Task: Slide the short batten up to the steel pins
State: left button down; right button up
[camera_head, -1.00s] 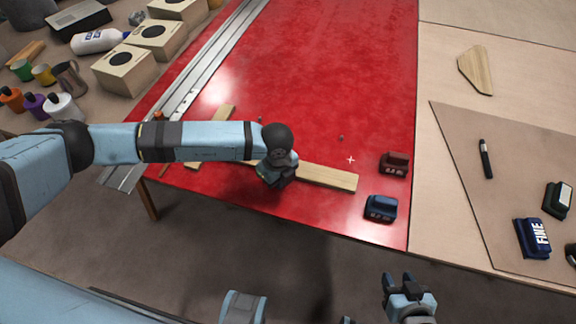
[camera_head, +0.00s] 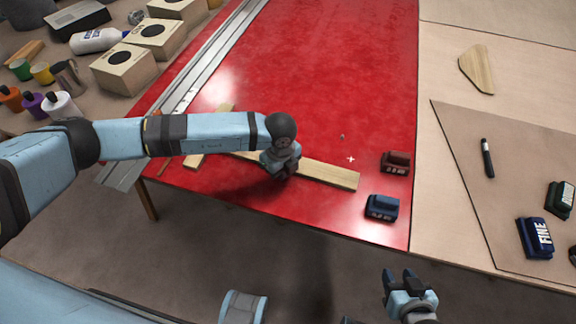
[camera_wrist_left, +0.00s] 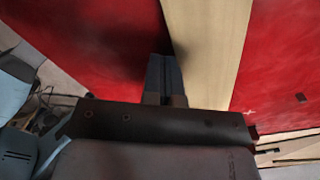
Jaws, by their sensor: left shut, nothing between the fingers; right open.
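A pale wooden batten (camera_head: 330,174) lies flat on the red table near its front edge; its middle is hidden by my left gripper. A second pale wood strip (camera_head: 227,107) lies to the left, partly under my left arm. One small steel pin (camera_head: 342,137) stands beyond the batten with red surface between them; it also seems to show in the left wrist view (camera_wrist_left: 300,97). My left gripper (camera_head: 285,174) is shut and empty at the batten; in the left wrist view its fingertips (camera_wrist_left: 164,62) overlap the batten's edge; contact is unclear. My right gripper (camera_head: 403,276) is open, off the table's front.
A brown block (camera_head: 396,163) and a blue block (camera_head: 381,208) sit right of the batten. A metal rail (camera_head: 205,68) runs along the table's left side. Wooden boxes (camera_head: 123,66) and bottles stand further left. The red surface beyond the batten is mostly clear.

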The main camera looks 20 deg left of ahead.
pick_arm(q)
jog(key=shift+w, duration=0.5)
jog(key=shift+w+d+b, duration=0.1)
jog(key=shift+w+b, duration=0.25)
jog(key=shift+w, duration=0.1)
jog(key=shift+w+b, duration=0.4)
jog(key=shift+w, duration=0.45)
jog(key=shift+w+b, duration=0.45)
jog(key=shift+w, duration=0.6)
jog(key=shift+w+d+b, duration=0.1)
jog(key=shift+w+b, duration=0.4)
jog(key=shift+w, duration=0.5)
jog(key=shift+w+b, duration=0.5)
jog(key=shift+w, duration=0.8)
pick_arm(e)
jog(key=shift+w+a+f, duration=0.1)
jog(key=shift+a+f, duration=0.1)
jog(key=shift+f, duration=0.7)
pick_arm(q)
jog(key=shift+s, duration=0.1)
